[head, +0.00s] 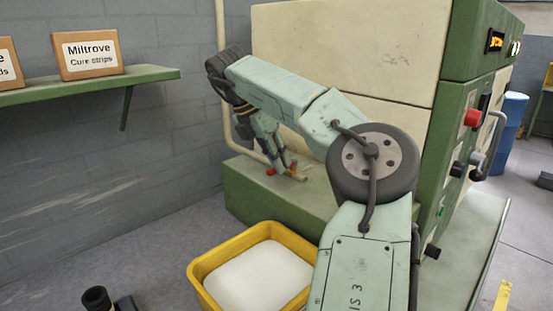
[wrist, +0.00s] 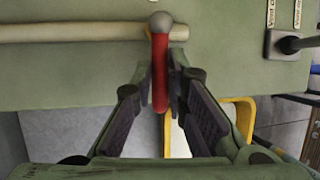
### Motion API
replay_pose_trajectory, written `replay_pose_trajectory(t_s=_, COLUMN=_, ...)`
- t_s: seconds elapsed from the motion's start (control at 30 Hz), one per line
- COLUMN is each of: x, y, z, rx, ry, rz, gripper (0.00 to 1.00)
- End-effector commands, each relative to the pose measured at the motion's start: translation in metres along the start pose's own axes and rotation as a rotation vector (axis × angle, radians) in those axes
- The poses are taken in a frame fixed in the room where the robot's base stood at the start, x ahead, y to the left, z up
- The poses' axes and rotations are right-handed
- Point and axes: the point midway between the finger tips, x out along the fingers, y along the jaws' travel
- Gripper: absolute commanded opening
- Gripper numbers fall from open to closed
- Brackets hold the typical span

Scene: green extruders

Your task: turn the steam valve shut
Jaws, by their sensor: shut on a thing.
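The steam valve has a red lever (wrist: 160,85) with a grey ball-shaped end (wrist: 160,20) over a cream pipe (wrist: 80,32). In the wrist view the lever lies across the pipe, roughly at a right angle to it. My gripper (wrist: 165,85) is shut on the red lever, one dark pad on each side. In the head view my gripper (head: 283,168) is low beside the green machine base (head: 245,190). A small red part of the lever (head: 271,171) shows there; my gripper hides much of the valve.
A yellow tub (head: 205,265) with white contents stands on the floor in front of the machine. A green shelf (head: 150,74) with labelled boxes is on the left wall.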

Motion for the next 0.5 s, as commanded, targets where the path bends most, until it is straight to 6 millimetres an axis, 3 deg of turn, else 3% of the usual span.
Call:
replay_pose_trajectory(t_s=0.27, x=-0.0012, y=0.0003, z=0.0015, rx=0.005, ry=-0.003, rz=0.004, gripper=0.00)
replay_pose_trajectory(t_s=0.3, x=-0.0012, y=0.0003, z=0.0015, rx=0.005, ry=-0.003, rz=0.004, gripper=0.15)
replay_pose_trajectory(t_s=0.5, x=-0.0008, y=0.0002, z=0.0009, rx=0.003, ry=-0.001, rz=0.003, gripper=0.28)
